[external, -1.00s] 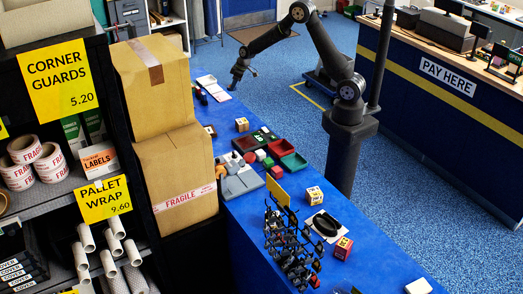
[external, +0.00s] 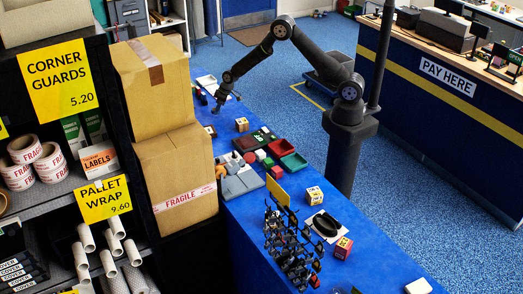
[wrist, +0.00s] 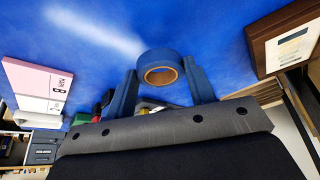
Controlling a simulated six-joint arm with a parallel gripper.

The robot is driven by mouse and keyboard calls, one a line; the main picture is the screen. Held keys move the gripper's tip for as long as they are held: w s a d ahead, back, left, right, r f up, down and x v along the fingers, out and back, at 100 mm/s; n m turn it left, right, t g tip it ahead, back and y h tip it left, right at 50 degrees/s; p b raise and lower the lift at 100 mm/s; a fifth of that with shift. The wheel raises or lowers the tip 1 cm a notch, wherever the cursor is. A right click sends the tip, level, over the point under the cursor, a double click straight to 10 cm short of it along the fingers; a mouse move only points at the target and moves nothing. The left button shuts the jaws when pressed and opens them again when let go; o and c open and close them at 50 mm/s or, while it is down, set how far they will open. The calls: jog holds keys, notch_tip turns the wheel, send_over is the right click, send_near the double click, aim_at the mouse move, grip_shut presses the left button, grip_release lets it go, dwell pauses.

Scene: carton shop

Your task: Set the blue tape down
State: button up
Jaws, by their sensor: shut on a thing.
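The blue tape (wrist: 161,67) is a roll with a tan core. In the wrist view it sits between the two fingertips of my gripper (wrist: 163,84), which is shut on it. The blue table top lies behind it; I cannot tell whether the roll touches it. In the external view my gripper (external: 216,106) is low over the far part of the blue table (external: 245,235), near its left edge; the tape is too small to make out there.
In the wrist view, a pink and white box (wrist: 55,82) lies to the left and a brown box with a pale panel (wrist: 290,42) to the right. In the external view, a small carton (external: 242,124) and red and green trays (external: 293,161) are nearer the camera. Tall cartons (external: 175,175) stand left.

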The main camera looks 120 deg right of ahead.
jog(key=shift+f, duration=1.25)
jog(key=shift+f, duration=0.15)
jog(key=o, duration=0.9)
jog(key=shift+o, duration=0.2)
jog(key=v, duration=1.2)
jog(key=shift+r, duration=0.2)
jog(key=shift+w+f, duration=0.1)
